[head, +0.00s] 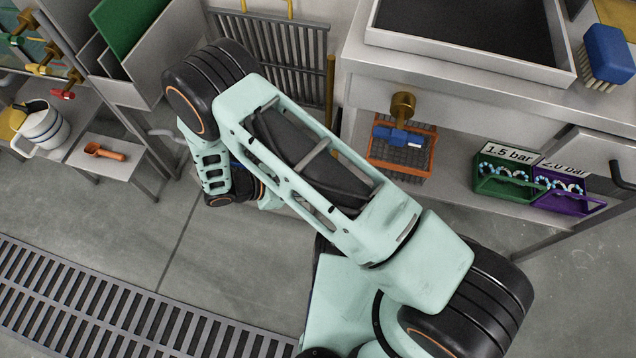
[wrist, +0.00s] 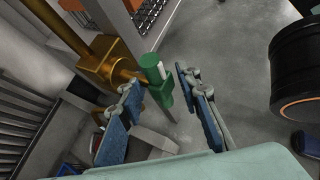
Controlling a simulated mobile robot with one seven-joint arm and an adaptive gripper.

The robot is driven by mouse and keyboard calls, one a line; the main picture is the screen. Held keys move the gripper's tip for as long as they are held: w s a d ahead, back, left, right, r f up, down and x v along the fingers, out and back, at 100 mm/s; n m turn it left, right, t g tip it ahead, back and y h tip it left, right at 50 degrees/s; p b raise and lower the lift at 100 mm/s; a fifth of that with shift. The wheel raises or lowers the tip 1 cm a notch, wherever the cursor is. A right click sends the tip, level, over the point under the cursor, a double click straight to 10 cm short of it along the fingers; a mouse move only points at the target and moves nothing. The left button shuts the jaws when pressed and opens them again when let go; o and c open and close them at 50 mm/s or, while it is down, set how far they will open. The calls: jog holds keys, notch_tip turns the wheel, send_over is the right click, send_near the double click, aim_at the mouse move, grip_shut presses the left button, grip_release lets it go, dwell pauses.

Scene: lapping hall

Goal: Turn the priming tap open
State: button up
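A brass tap body (wrist: 105,62) on a brass pipe shows in the wrist view, with a green handle (wrist: 154,75) on its stem. The handle has a pale strip on one side. My gripper (wrist: 160,88) is open, with one blue-padded finger on each side of the handle in the picture. A gap shows between the right finger and the handle. I cannot tell whether the left finger touches it. In the head view my arm hides this handle and my gripper; the upright brass pipe (head: 330,85) shows beside the rack.
A blue-handled tap (head: 398,137) hangs over an orange basket (head: 427,143) under the bench. Green and purple bins (head: 575,205) stand to its right. A metal rack (head: 265,50) stands behind my arm. Several coloured taps (head: 42,68) are far left.

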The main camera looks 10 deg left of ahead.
jog(key=v, duration=1.2)
